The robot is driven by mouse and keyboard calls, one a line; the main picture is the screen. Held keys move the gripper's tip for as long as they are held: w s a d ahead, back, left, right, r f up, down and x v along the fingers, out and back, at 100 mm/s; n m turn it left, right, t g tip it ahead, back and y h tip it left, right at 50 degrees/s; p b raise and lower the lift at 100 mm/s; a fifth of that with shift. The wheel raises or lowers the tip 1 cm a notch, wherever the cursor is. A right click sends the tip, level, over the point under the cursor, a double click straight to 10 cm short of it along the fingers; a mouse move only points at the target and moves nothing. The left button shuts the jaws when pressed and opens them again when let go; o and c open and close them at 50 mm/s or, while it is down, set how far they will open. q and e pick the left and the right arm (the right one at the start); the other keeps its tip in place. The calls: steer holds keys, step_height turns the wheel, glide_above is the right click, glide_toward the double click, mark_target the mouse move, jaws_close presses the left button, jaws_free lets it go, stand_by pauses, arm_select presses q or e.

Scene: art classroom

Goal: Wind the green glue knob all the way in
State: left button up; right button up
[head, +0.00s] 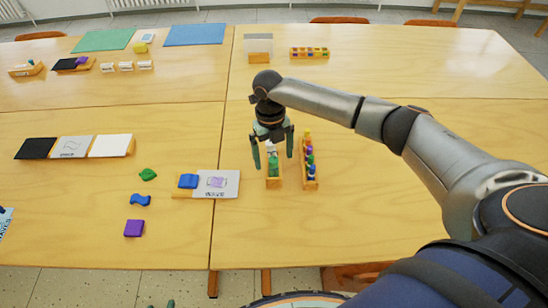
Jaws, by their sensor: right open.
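My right gripper (273,160) is open and points down over a small wooden rack (274,184). Its two fingers are spread to either side of the rack's small items. A green piece (273,168) stands in this rack, with a white piece (271,147) behind it, partly under the gripper. I cannot tell which part is the glue knob, nor whether the fingers touch anything. Small greenish tips at the bottom edge look like my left gripper (160,304); the rest of it is out of frame.
A second rack (310,184) with several coloured pieces stands close right. A card on a wooden stand (228,188) with a blue block lies left. Loose green (148,175), blue (140,200) and purple (134,228) pieces lie further left. The right tabletop (370,225) is clear.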

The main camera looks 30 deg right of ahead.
stand_by(0.3)
steer(key=shift+r+m+p, duration=0.15)
steer(key=shift+m+p, duration=1)
steer(key=shift+m, duration=0.05)
steer(key=shift+m+y, duration=0.3)
steer(key=shift+m, duration=0.4)
steer(key=m, duration=0.2)
steer(key=shift+m, duration=0.4)
steer(key=m, duration=0.4)
steer(key=shift+m+t+y, duration=0.3)
steer(key=shift+m+t, duration=0.1)
steer(key=shift+c, duration=0.2)
steer(key=c, duration=1.4)
